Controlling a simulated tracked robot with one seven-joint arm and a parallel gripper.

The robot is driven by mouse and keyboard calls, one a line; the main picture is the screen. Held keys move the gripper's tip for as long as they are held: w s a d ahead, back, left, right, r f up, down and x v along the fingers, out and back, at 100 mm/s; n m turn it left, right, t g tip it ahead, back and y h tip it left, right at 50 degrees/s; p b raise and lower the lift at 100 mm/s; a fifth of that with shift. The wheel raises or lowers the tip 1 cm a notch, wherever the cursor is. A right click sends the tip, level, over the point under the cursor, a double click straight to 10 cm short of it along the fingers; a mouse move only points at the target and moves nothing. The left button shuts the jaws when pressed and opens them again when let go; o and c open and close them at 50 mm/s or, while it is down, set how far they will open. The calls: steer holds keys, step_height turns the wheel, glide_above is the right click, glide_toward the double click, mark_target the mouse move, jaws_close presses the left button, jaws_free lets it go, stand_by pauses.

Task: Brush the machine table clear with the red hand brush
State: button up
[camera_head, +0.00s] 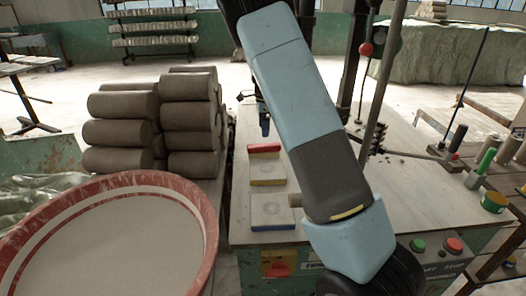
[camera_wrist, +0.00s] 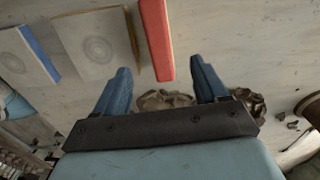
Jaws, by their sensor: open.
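The red hand brush (camera_head: 264,148) lies on the pale machine table (camera_head: 240,225), at the far end of a row of two flat blocks. In the wrist view its long red top (camera_wrist: 156,38) points toward my gripper (camera_wrist: 160,67). My gripper is open and empty, with its blue fingers spread to either side of the brush's near end. I cannot tell the height between them. In the head view only a blue fingertip shows behind the brush; my arm hides the rest. Crumpled brown clay trimmings (camera_wrist: 165,99) lie beyond and between the fingers, with smaller dark scraps (camera_wrist: 291,125) to the right.
A yellow-edged block (camera_head: 267,172) and a blue-edged block (camera_head: 271,210) lie nearer than the brush. A large red-rimmed basin (camera_head: 205,215) stands left, before stacked clay rolls (camera_head: 190,115). A dark post rises behind my arm. Bottles and a green-lidded pot (camera_head: 494,202) stand right.

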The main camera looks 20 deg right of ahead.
mark_target(264, 144)
step_height(264, 144, down, 11)
steer(key=shift+f, duration=0.1)
stand_by(0.6)
steer(key=shift+c, duration=0.3)
steer(key=c, duration=1.1)
